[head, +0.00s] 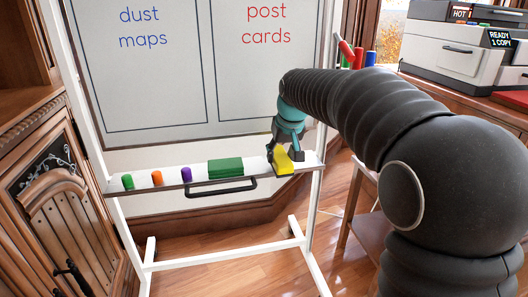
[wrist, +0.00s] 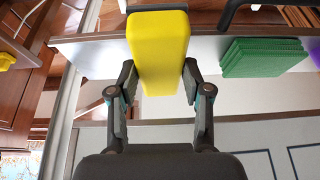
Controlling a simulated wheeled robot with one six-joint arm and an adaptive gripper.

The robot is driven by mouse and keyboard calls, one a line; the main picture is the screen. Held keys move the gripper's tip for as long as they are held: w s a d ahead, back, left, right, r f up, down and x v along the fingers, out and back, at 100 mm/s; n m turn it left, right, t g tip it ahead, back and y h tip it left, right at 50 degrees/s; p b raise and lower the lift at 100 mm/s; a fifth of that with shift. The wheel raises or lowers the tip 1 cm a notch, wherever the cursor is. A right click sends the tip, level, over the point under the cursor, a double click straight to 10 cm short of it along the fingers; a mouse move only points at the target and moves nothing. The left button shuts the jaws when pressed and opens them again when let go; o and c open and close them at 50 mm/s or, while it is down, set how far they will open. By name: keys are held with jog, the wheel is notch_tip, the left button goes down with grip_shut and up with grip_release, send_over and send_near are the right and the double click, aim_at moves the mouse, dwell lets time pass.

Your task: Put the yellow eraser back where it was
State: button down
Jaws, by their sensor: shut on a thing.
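The yellow eraser (head: 283,161) is at the right end of the whiteboard's narrow ledge (head: 140,181) in the head view. My gripper (head: 288,155) is shut on it, one finger on each side. In the wrist view the eraser (wrist: 160,50) stands between the two fingers (wrist: 158,95) and overlaps the ledge (wrist: 95,58). I cannot tell whether it touches the ledge or is just above it. A green block (head: 226,169) lies on the ledge to the left of the eraser. It also shows in the wrist view (wrist: 262,58).
Purple (head: 186,174), orange (head: 157,178) and green (head: 127,182) markers stand further left on the ledge. A black handle (head: 222,190) hangs at its front. The whiteboard (head: 180,60) rises behind. A wooden cabinet (head: 85,200) stands at left, and a printer (head: 455,55) at right.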

aim_at(278, 151)
jog(key=w, duration=0.1)
jog(key=w+a, duration=0.1)
jog(key=w, duration=0.1)
jog(key=shift+w, duration=0.2)
jog(key=shift+s+f, duration=0.15)
jog(key=shift+f, duration=0.65)
jog(key=shift+d, duration=0.15)
jog(key=c, duration=0.5)
grip_release()
jog(key=p+v, duration=0.1)
jog(key=v, duration=1)
jog(key=shift+r+p, duration=0.1)
jog(key=shift+p, duration=0.2)
jog(key=shift+s+r, duration=0.25)
jog(key=shift+r, duration=0.15)
